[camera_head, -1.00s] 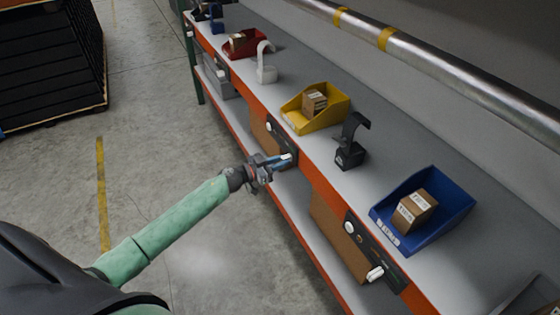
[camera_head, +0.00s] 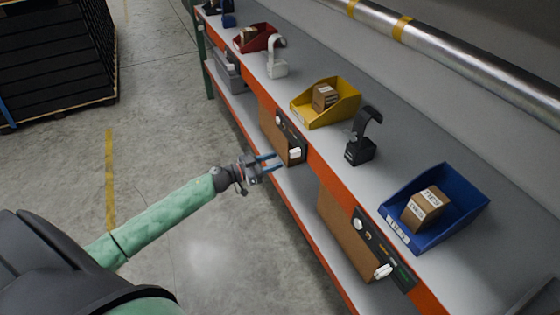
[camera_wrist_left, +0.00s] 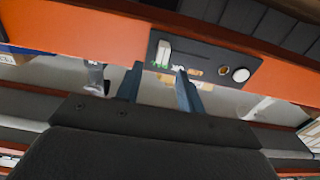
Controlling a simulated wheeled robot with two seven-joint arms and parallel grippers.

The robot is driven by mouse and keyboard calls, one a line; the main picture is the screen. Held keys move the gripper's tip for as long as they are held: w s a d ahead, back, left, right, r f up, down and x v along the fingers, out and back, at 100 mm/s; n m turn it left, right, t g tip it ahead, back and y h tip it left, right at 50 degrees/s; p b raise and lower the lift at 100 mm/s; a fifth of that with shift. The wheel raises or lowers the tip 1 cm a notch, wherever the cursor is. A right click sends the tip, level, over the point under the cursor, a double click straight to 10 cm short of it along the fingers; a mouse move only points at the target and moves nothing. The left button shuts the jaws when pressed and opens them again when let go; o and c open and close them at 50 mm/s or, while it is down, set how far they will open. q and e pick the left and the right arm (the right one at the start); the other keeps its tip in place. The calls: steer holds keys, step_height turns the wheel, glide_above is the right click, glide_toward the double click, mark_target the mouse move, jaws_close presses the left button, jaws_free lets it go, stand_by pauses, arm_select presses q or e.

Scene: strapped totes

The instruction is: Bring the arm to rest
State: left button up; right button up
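My left gripper (camera_head: 268,163) is open and empty in front of the bench's orange front edge, with its two blue-grey fingers apart. It also shows in the left wrist view (camera_wrist_left: 160,88), its fingers pointing towards a dark control panel (camera_wrist_left: 200,62) with a white switch and a round white knob. In the head view that panel (camera_head: 291,136) is on the bench front, just right of the fingertips, with a gap that looks small. My green left arm reaches in from the lower left. My right gripper is out of view.
The bench carries a yellow bin (camera_head: 311,111), a blue bin (camera_head: 449,227) and a red bin (camera_head: 265,40), each with a box. A black stand (camera_head: 359,151) and a white stand (camera_head: 277,70) stand between them. A second panel (camera_head: 384,252) is nearer. The floor (camera_head: 170,110) at left is open.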

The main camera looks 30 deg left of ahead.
arm_select(q)
steer(key=shift+s+a+r, duration=0.1)
steer(key=shift+s+a, duration=0.25)
steer(key=shift+s, duration=0.05)
stand_by(0.4)
